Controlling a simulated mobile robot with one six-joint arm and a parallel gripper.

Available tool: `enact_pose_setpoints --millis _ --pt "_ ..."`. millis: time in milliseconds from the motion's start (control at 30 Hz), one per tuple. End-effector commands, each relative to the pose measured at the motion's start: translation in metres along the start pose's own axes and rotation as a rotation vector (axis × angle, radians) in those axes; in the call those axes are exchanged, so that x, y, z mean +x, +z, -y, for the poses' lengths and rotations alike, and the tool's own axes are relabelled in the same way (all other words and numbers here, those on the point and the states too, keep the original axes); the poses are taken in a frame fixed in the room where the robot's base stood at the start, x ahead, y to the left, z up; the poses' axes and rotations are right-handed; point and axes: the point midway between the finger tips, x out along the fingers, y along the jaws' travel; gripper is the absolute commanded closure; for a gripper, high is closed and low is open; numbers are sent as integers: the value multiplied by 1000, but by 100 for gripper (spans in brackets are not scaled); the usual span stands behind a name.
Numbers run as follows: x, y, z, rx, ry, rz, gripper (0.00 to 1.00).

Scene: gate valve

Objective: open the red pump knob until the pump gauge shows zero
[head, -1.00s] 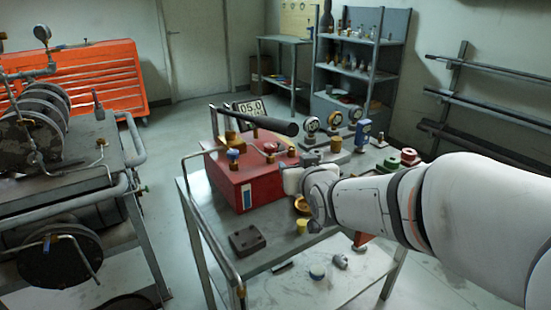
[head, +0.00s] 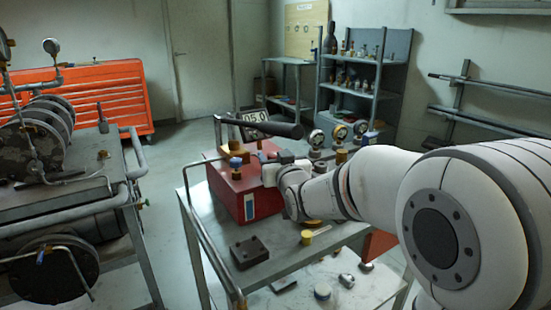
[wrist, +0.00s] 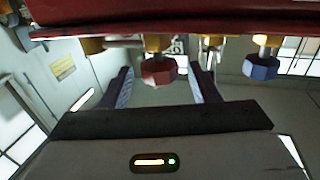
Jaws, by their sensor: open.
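The red pump knob (wrist: 160,70) shows in the wrist view, a faceted knob on a brass stem, against the red pump box (wrist: 230,20). It appears between the two spread fingers of my gripper (wrist: 163,82), with a gap on each side. I cannot tell how deep it sits between them. In the head view my gripper (head: 271,172) is at the right side of the red pump box (head: 236,190) and mostly hides the red knob. The pump gauge (head: 254,117) is a display behind the box reading about 05.0, partly covered by a black handle.
A blue knob (wrist: 262,66) sits beside the red one. A long black handle (head: 265,127) crosses above the box. A dark block (head: 249,252) and a yellow piece (head: 307,237) lie on the cart. A rail (head: 203,235) runs along the cart's left side.

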Motion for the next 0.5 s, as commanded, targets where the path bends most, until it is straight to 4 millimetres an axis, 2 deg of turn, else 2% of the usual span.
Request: enact_pose_setpoints --millis 200,500 --pt "0 0 0 0 0 0 45" --pt "0 0 1 0 -1 0 69"
